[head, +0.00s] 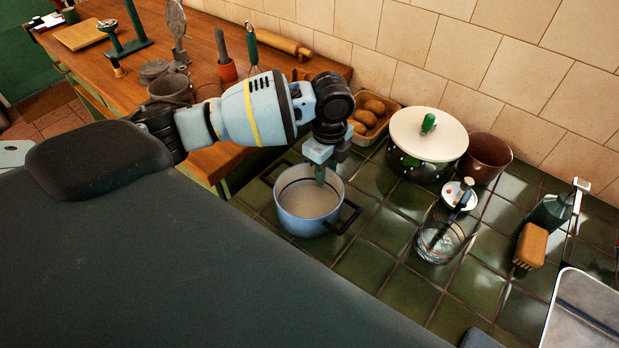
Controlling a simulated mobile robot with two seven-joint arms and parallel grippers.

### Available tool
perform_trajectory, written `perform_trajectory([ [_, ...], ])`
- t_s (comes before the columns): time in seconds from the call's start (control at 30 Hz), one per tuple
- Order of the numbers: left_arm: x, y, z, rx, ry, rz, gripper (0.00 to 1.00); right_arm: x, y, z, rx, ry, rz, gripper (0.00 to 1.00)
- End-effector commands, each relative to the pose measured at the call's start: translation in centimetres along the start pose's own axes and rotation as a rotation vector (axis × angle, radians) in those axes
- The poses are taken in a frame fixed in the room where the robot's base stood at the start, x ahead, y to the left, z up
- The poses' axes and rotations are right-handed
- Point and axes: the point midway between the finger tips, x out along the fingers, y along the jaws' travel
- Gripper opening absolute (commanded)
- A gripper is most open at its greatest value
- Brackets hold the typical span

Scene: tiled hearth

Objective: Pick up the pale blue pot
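The pale blue pot (309,213) stands upright on the green tiled surface in the middle of the head view. My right gripper is out of view.
A white-lidded dark pot (428,137), a brown pot (487,158) and a basket of potatoes (368,114) stand behind, near the tiled wall. A glass bowl (440,243) is to the right, with a brush (531,246) and green bottle (550,212) farther right.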

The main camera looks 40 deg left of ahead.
Motion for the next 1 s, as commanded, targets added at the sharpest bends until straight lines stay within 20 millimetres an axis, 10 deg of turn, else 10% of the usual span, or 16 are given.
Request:
perform_trajectory([
  [0.73, 5.1, -0.3, -0.4, 0.000, 0.000, -0.003, 0.29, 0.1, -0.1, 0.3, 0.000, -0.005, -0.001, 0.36],
  [1.0, 5.0, -0.3, -0.4, 0.000, 0.000, -0.003, 0.00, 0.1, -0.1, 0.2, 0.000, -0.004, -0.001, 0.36],
])
